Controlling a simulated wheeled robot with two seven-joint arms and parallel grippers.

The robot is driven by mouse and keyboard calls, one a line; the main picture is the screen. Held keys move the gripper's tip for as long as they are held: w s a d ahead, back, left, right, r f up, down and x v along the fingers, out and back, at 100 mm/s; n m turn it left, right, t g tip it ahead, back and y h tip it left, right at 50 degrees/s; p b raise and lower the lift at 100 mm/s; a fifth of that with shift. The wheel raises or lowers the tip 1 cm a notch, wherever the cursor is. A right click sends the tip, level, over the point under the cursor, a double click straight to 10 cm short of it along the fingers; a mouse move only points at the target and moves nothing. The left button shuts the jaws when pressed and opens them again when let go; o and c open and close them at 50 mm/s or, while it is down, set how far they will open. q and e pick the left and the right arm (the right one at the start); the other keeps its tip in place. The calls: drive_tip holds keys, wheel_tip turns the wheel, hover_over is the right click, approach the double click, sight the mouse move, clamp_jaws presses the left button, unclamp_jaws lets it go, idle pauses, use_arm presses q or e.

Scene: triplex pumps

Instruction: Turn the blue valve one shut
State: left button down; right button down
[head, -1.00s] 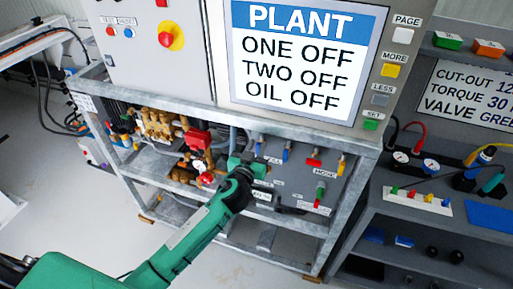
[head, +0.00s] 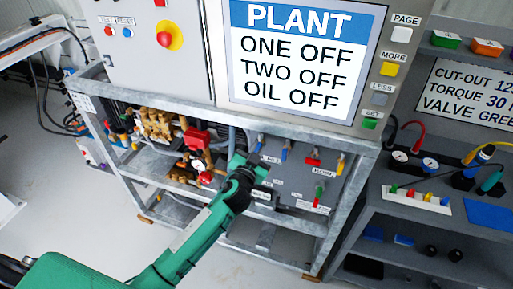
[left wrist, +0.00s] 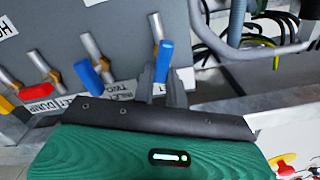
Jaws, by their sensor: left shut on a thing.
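The blue valve handle at the left end of the row (head: 259,146) is partly hidden by my left gripper in the head view. In the left wrist view this blue handle (left wrist: 165,60) stands between the grey fingers of my left gripper (left wrist: 162,88), which is shut on it. My right gripper is not in view.
A red handle (head: 312,162), a yellow handle (head: 341,164) and a green handle (head: 320,188) are on the same panel. Brass pump parts (head: 155,124) and a red part (head: 196,138) stand left of my gripper. The steel frame (head: 352,190) surrounds them.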

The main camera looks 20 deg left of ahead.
use_arm(q)
drive_tip(key=shift+d+m, duration=0.15)
drive_tip(key=shift+m, duration=0.85)
drive_tip(key=m, duration=0.2)
drive_tip(key=shift+d+f+m, duration=0.15)
drive_tip(key=shift+f+m, duration=0.05)
drive_tip(key=shift+m, duration=0.2)
drive_tip(key=shift+d+f+m+p, duration=0.1)
drive_tip(key=shift+f+m+p, duration=0.1)
drive_tip(key=shift+m, duration=1.2)
drive_tip(key=shift+d+f+m+p, duration=0.1)
drive_tip(key=shift+f+m+p, duration=0.1)
drive_tip(key=shift+m, duration=1.2)
drive_tip(key=shift+d+f+m+p, duration=0.1)
drive_tip(key=shift+f+m, duration=0.1)
drive_tip(key=shift+m, duration=1.2)
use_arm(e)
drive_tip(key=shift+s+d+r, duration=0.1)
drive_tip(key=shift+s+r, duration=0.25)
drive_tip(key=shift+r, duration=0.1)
use_arm(q)
drive_tip(key=c, duration=1.4)
unclamp_jaws()
drive_tip(key=shift+c, duration=0.2)
